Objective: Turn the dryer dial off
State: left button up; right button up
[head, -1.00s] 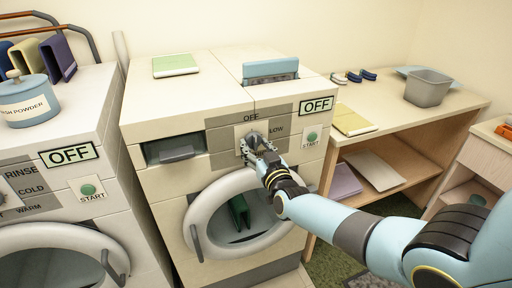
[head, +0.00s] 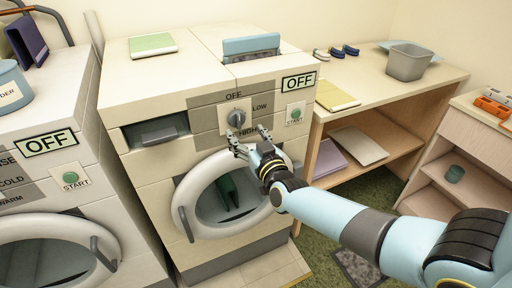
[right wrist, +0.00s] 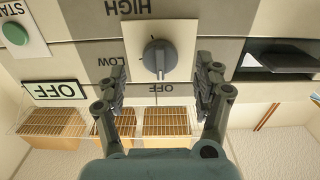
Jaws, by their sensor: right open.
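The dryer (head: 150,83) is the cream machine in the middle of the head view. Its grey dial (head: 236,118) sits on a pale plate, with OFF above, LOW to the right and HIGH below right. In the right wrist view, upside down, the pale mark on the dial (right wrist: 158,57) points to the OFF label (right wrist: 155,88). The dryer's display (head: 299,81) reads OFF. My right gripper (head: 247,134) is open and empty, just below and in front of the dial, apart from it. My left gripper is not in view.
The dryer's round door (head: 185,200) is shut below the dial, with something green behind its glass. A green START button (head: 296,114) is right of the dial. A washer (head: 60,215) stands at left. A shelf table (head: 430,72) at right holds a grey bin (head: 407,62).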

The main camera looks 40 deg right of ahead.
jog(key=v, duration=0.7)
jog(key=shift+s, duration=0.15)
jog(key=s+a+f+n+g+y+b, duration=0.1)
jog(key=s+f+g+b, duration=0.4)
jog(key=f, duration=1.2)
jog(key=s+a+f+n+g+y+b, duration=0.1)
jog(key=s+f+n+y+b, duration=0.1)
jog(key=s+f+b, duration=1.05)
jog(key=s+f+g, duration=0.5)
jog(key=s+f, duration=0.6)
jog(key=s, duration=0.2)
jog(key=s+f+g+p, duration=0.1)
jog(key=s+f+g, duration=0.4)
jog(key=s+f, duration=0.6)
jog(key=shift+s+a+g+y, duration=0.25)
jog(key=shift+s+g+y, duration=0.05)
jog(key=shift+s, duration=0.9)
